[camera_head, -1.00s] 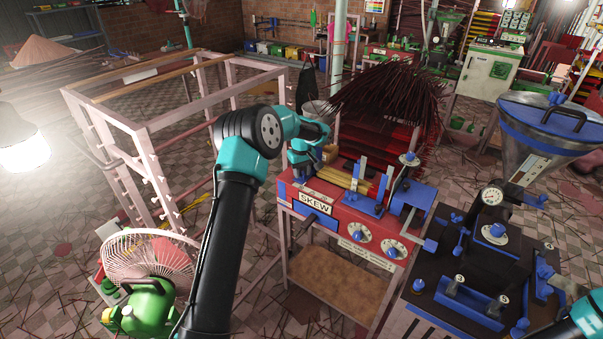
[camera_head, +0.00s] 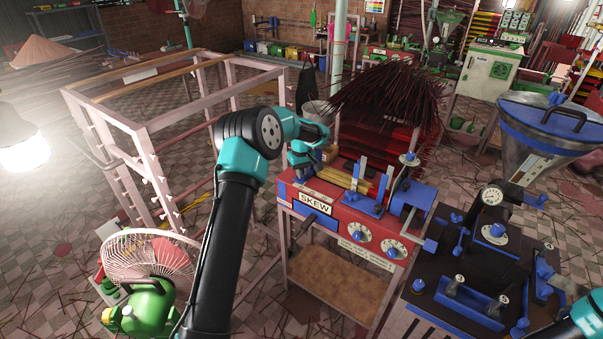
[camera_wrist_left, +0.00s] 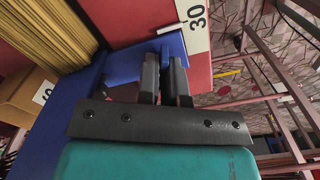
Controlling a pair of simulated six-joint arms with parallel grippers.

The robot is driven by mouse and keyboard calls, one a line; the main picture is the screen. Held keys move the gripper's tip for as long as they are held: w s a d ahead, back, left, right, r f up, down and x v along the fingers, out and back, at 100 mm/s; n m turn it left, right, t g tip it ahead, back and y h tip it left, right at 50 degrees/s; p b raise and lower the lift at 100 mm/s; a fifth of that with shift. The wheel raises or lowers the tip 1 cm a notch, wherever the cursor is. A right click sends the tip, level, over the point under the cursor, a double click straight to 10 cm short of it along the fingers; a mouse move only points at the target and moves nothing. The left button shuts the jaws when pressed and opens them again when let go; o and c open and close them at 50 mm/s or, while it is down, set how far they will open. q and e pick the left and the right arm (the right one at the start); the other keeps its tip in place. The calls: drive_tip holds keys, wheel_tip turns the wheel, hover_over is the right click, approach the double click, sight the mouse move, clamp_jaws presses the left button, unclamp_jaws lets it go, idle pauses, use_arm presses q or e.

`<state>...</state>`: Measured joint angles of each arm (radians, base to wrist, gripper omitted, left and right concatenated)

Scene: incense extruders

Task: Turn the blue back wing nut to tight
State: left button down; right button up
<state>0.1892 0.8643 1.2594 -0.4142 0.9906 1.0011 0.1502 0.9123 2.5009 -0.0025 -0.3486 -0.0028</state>
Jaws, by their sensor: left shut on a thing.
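The blue back wing nut (camera_wrist_left: 175,44) shows in the left wrist view as a blue piece at the fingertips, beside the red panel with the "30" label. My left gripper (camera_wrist_left: 164,62) is shut on it, and the fingers hide part of it. In the head view my left gripper (camera_head: 301,173) is at the left back corner of the red SKEW machine (camera_head: 327,190), where the wrist hides the wing nut.
Yellow sticks (camera_wrist_left: 55,35) and a brown box (camera_wrist_left: 27,98) are close to my left gripper. A pink frame rack (camera_head: 141,134) stands to the left, with a fan (camera_head: 150,255) in front of it. A dark-topped machine (camera_head: 470,265) stands at right.

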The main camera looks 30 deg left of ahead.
use_arm(q)
drive_tip(key=shift+m, duration=0.7)
drive_tip(key=c, duration=1.3)
unclamp_jaws()
drive_tip(key=shift+o, duration=0.2)
drive_tip(key=shift+r, duration=0.1)
wheel_tip(320, 180, up, 17)
drive_tip(key=shift+r, duration=0.15)
